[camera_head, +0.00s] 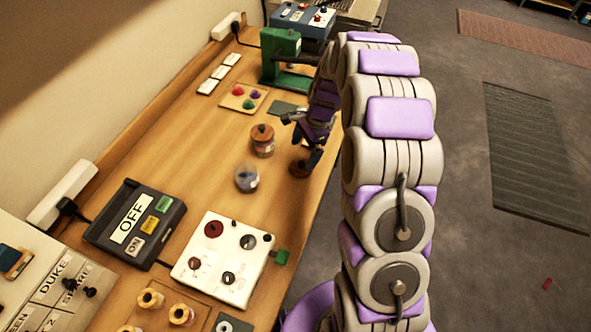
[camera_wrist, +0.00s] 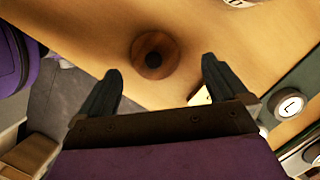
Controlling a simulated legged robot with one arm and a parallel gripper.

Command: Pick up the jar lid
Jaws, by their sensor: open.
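A round brown wooden lid with a dark knob (camera_wrist: 153,55) lies on the table close to its edge. In the head view a brown disc with a dark centre (camera_head: 299,169) near the table's right edge looks like the same lid, partly covered by my arm. My gripper (camera_wrist: 160,78) is open and empty, its two dark fingers apart. The lid shows beyond and between the fingertips, nearer the left one. In the head view my gripper (camera_head: 296,130) is above the table edge; its fingers are small and hard to make out there.
A white panel with knobs (camera_head: 222,259), a dark OFF/ON box (camera_head: 134,223) and a green press (camera_head: 281,58) are also on the table (camera_head: 180,150).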

